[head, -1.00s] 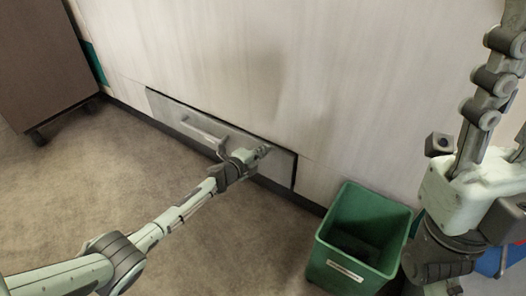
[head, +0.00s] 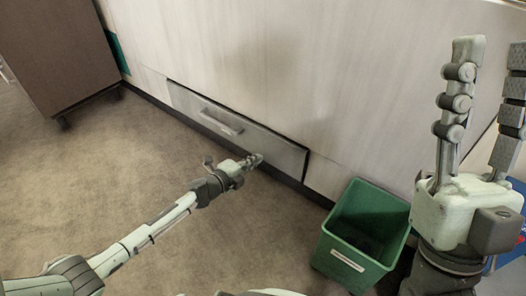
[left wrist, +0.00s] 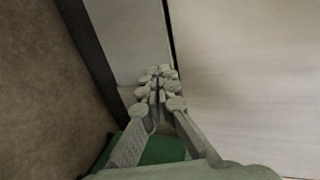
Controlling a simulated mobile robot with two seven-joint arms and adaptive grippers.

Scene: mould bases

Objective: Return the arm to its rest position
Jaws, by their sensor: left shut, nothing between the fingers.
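My left gripper (head: 254,160) reaches in from the lower left in the head view, in front of the low grey drawer (head: 238,128) in the wall. It is shut and holds nothing. In the left wrist view its fingers (left wrist: 157,78) meet at the tips, with the drawer front (left wrist: 125,40) behind them.
A green bin (head: 362,235) with a white label stands on the floor right of the drawer, close to my right arm. A brown cabinet (head: 55,50) stands at the far left. The carpet (head: 90,180) between is clear.

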